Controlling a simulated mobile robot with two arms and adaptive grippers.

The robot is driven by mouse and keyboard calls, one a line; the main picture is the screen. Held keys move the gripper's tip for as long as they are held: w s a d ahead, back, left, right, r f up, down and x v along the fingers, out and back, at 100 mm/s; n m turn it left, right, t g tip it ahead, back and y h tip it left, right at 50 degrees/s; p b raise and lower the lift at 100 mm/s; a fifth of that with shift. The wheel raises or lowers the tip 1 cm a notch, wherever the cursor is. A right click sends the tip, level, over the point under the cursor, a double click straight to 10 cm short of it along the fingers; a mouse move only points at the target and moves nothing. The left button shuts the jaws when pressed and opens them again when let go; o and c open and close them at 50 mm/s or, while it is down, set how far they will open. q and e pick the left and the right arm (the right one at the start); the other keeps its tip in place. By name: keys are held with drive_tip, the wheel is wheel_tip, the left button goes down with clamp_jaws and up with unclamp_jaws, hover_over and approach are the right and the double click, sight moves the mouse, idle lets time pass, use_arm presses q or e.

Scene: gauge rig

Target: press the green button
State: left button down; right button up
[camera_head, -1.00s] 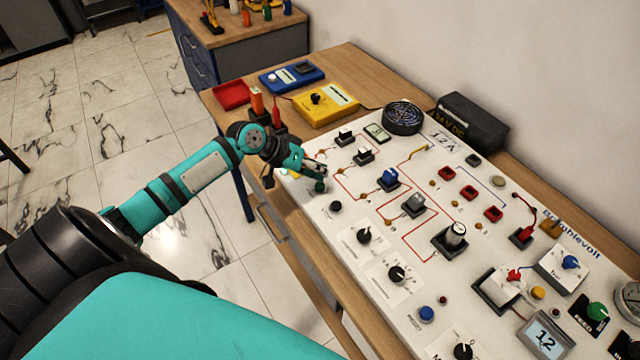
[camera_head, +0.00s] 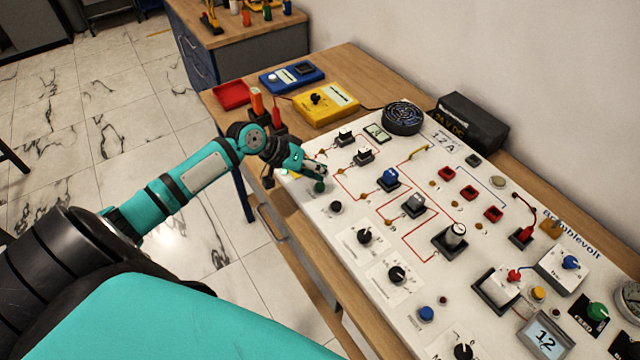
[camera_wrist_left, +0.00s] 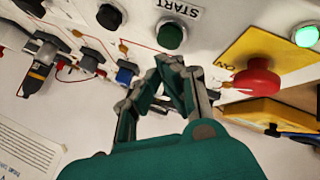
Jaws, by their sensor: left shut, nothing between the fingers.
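In the head view the green button (camera_head: 319,187) shows at the panel's left edge, just beyond my gripper. My left gripper (camera_head: 316,174) is shut and empty. In the left wrist view its fingertips (camera_wrist_left: 172,62) are close together and line up just below the button. I cannot tell whether they touch it. My right gripper is not in view.
A red mushroom button (camera_wrist_left: 257,78) on a yellow plate and a lit green lamp (camera_wrist_left: 305,36) are near the gripper. The panel (camera_head: 340,262) carries several switches and knobs. A yellow meter (camera_head: 326,103) and a red tray (camera_head: 231,95) lie behind on the bench.

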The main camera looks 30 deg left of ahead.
sight(319, 183)
use_arm(q)
drive_tip(key=shift+f, duration=0.4)
drive_tip(key=shift+f+b, duration=0.4)
drive_tip(key=shift+f, duration=0.2)
idle(0.5)
drive_tip(key=shift+r, duration=0.1)
drive_tip(key=shift+r+p, duration=0.9)
drive_tip(key=shift+p, duration=0.1)
drive_tip(key=shift+r, duration=0.1)
wheel_tip(319, 183, up, 5)
drive_tip(key=p, duration=0.5)
drive_tip(key=shift+d, duration=0.1)
idle(0.4)
